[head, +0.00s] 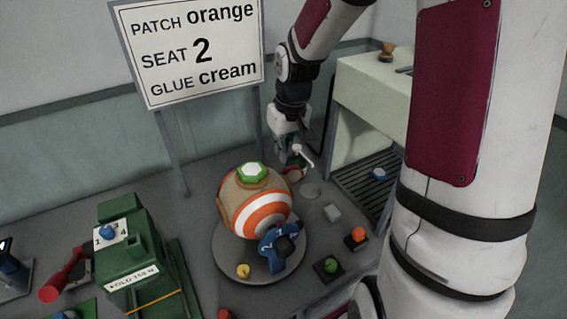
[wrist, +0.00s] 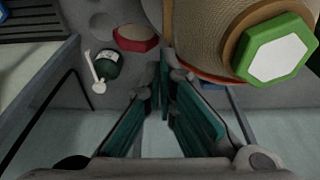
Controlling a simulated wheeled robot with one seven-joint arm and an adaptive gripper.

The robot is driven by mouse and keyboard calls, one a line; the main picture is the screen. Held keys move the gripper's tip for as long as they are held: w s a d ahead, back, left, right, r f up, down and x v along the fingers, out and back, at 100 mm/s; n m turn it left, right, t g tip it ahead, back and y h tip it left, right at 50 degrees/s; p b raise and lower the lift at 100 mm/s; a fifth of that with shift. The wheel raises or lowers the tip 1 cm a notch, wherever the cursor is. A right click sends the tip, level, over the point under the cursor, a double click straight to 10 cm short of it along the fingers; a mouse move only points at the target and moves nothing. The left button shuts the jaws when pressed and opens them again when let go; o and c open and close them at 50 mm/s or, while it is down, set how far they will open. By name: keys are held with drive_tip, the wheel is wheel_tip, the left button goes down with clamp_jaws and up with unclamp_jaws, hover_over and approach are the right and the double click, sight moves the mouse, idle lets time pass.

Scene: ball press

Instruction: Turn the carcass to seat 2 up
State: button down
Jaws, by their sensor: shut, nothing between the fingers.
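The carcass (head: 232,200) is a tan ball with an orange and white ringed patch (head: 262,212) facing the front. A green hexagon with a white face (head: 251,172) sits on its top. It also shows at the upper right of the wrist view (wrist: 205,40). It rests on a round grey turntable (head: 290,262). My gripper (head: 294,160) is behind and right of the ball, apart from it. In the wrist view its teal fingers (wrist: 163,90) are together and empty. The ball's underside and far side are hidden.
A sign (head: 190,50) reads patch orange, seat 2, glue cream. A blue piece (head: 275,250) stands at the ball's front. A green machine (head: 140,265) is at left. A dark green bottle (wrist: 106,62) and red hexagonal piece (wrist: 135,38) lie near my fingers. A pale cabinet (head: 375,95) stands right.

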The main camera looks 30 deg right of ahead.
drive_tip(key=shift+s+f, duration=0.2)
drive_tip(key=shift+f, duration=0.85)
drive_tip(key=shift+s+f, duration=0.2)
drive_tip(key=shift+f, duration=0.8)
drive_tip(key=shift+d+f+y, duration=0.15)
drive_tip(key=shift+f+y, duration=0.05)
drive_tip(key=shift+y, duration=0.1)
